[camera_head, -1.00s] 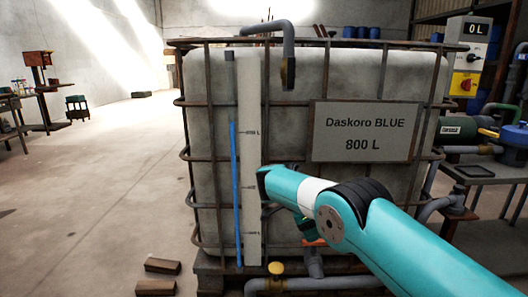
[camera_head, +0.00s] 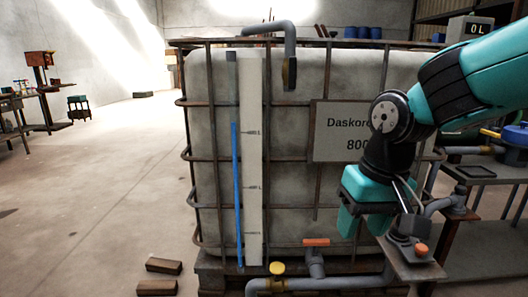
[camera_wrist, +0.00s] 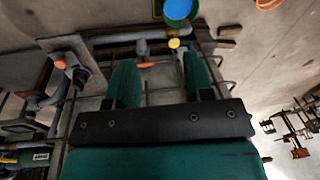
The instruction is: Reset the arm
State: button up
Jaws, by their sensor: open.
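My arm reaches in from the right edge of the head camera view and bends down in front of the vat. My gripper (camera_head: 362,222) is teal and hangs with its fingers pointing down, in front of the lower right part of the vat. In the wrist view my gripper (camera_wrist: 161,78) has two teal fingers wide apart, with nothing between them. The large caged grey vat (camera_head: 222,95) fills the middle.
An orange-handled valve (camera_head: 316,242) and a yellow valve (camera_head: 277,268) sit on pipes at the vat's foot. A bent grey pipe (camera_head: 289,45) hangs over its top. A metal table (camera_head: 485,172) stands right.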

jog(key=s+n+y, duration=0.2)
jog(key=s+n, duration=0.3)
jog(key=s, duration=1)
notch_tip(320, 180, up, 22)
jog(key=g+p, duration=0.1)
jog(key=p, duration=2.1)
jog(key=shift+s+a+y, duration=0.3)
jog(key=shift+s+a, duration=0.1)
jog(key=shift+a, duration=0.05)
